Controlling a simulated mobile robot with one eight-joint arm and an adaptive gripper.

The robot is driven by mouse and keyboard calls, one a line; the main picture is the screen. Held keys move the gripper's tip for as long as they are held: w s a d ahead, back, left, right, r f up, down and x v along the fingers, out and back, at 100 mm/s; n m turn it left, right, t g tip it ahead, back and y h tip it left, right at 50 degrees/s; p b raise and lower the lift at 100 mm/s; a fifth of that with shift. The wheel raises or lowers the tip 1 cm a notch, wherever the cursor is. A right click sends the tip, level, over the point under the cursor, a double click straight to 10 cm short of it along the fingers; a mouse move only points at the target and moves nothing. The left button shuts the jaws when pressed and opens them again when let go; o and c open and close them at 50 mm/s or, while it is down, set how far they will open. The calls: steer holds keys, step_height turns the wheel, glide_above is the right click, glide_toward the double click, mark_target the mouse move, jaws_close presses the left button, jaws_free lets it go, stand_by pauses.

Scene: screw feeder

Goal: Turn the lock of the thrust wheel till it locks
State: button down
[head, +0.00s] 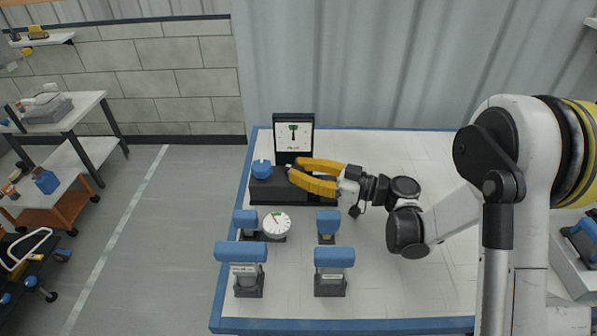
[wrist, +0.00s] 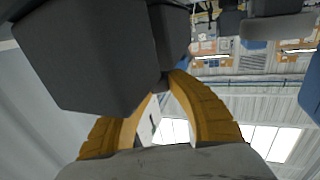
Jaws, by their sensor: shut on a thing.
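A black unit (head: 278,190) with an upright dial panel (head: 293,133) stands at the back left of the table. A blue knob (head: 262,169) sits on its left part. My gripper (head: 289,174) reaches in from the right, its yellow fingers level and their tips at the unit, just right of the blue knob. The fingers are shut on a small part there, which the tips mostly hide; I cannot tell for sure that it is the lock. In the wrist view, the fingertips (wrist: 168,88) meet at a large dark block (wrist: 95,60).
In front of the unit stand a round white gauge (head: 277,223) and several blue-topped fixtures, one at the front left (head: 240,252) and one at front centre (head: 334,257). The white table (head: 425,290) is clear on its right side.

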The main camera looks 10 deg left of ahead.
steer(key=shift+s+m+t+h+b, duration=0.1)
steer(key=shift+m+t+h+b, duration=0.25)
steer(key=shift+m+t, duration=0.95)
steer(key=shift+t, duration=0.4)
steer(key=c, duration=1.5)
jaws_free()
steer(key=v, duration=1.2)
